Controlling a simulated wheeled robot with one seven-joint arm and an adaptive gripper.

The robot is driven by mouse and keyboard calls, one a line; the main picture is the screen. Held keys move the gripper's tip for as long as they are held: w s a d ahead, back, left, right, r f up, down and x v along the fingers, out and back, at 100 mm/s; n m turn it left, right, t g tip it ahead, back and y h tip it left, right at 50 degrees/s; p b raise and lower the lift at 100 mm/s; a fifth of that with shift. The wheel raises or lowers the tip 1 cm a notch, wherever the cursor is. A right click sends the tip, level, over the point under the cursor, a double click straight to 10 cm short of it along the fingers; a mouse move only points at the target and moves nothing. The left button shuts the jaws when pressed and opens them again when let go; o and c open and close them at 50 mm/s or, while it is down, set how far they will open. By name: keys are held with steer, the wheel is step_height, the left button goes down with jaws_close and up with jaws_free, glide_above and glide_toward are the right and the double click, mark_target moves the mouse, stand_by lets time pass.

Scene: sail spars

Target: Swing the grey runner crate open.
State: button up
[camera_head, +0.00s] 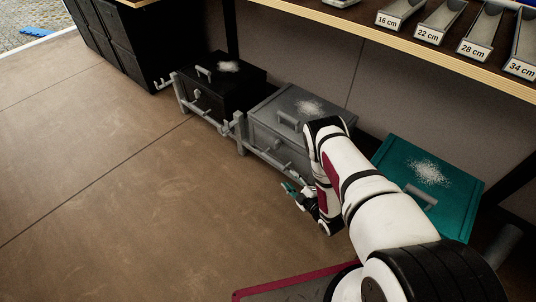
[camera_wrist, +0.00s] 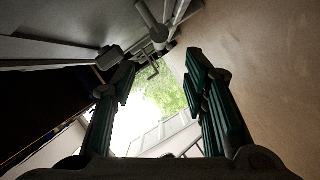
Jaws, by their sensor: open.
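The grey runner crate (camera_head: 270,127) stands on the floor under the shelf, between a black crate and a teal crate. Its lid looks closed, with a handle (camera_head: 289,120) and a patch of white specks on top. A grey rail with fittings (camera_head: 268,157) runs along its front. My gripper (camera_head: 291,187) is low over the floor in front of the crate's right end, apart from the handle. In the wrist view my gripper (camera_wrist: 163,85) has its green fingers spread with nothing between them. Grey bars and a knob-like fitting (camera_wrist: 109,58) lie beyond the fingertips. My arm hides the crate's right side.
The black crate (camera_head: 226,95) stands left of the grey one, and the teal crate (camera_head: 440,176) stands right, beyond my arm. A shelf (camera_head: 370,36) with labelled trays overhangs the back. A red-edged grey panel (camera_head: 290,286) is at the bottom. Open brown floor (camera_head: 120,180) lies left.

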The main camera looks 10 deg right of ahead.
mark_target(273, 161)
steer(key=b+x, duration=0.6)
steer(key=x, duration=0.8)
steer(key=shift+w+a, duration=0.1)
steer(key=shift+w, duration=0.1)
steer(key=shift+c, duration=0.2)
jaws_close()
